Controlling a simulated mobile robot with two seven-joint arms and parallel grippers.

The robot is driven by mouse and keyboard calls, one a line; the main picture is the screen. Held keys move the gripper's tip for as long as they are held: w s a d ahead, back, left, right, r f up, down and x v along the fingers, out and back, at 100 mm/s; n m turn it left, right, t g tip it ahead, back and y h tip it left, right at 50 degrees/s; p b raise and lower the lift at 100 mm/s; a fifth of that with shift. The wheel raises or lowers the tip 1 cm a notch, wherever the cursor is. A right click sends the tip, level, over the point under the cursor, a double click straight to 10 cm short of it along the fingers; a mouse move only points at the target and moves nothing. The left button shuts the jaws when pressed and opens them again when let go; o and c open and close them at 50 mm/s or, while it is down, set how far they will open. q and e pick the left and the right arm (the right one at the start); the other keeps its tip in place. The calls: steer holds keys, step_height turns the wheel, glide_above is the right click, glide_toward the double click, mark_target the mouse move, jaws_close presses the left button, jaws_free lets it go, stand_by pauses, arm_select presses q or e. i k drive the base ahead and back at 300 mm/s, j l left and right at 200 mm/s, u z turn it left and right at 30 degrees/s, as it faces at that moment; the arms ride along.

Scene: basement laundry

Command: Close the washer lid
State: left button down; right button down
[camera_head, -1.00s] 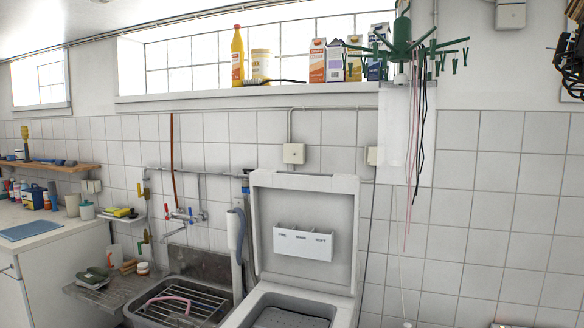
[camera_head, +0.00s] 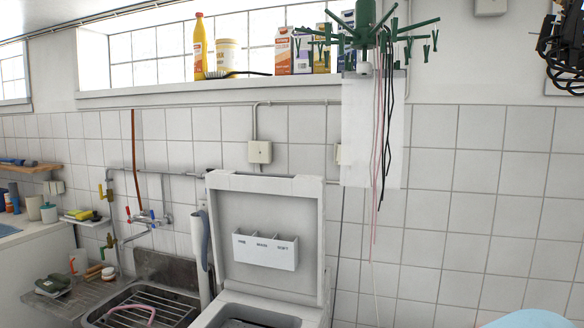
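The white top-loading washer (camera_head: 262,312) stands at the bottom middle of the head view, cut off by the lower edge. Its lid (camera_head: 267,215) stands open and upright above the tub opening, with its inner side toward me. A white three-part dispenser (camera_head: 266,250) is on the inside of the lid. The tub opening shows only in part. Neither of my grippers is in view.
A metal sink (camera_head: 150,300) with a rack stands left of the washer. A green hanging dryer (camera_head: 376,35) with dangling cords hangs above and right of the lid. A light blue round thing (camera_head: 528,319) shows at the bottom right. The shelf (camera_head: 150,98) holds bottles and cartons.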

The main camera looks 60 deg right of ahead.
mark_target(268, 230)
steer(key=k+l+u, duration=0.1)
steer(key=l+u, duration=0.15)
steer(key=l, duration=0.2)
steer(key=k+l+u, duration=0.1)
steer(key=l+u, duration=0.2)
steer(key=k+l, duration=0.15)
steer(key=l, duration=0.25)
steer(key=k+l+u, duration=0.1)
steer(key=l, duration=0.25)
steer(key=k+l, duration=0.15)
steer(key=l, duration=0.25)
steer(key=k+l, duration=0.15)
steer(key=l, duration=0.2)
steer(key=k+l+u, duration=0.1)
steer(key=l, duration=0.3)
steer(key=k, duration=0.05)
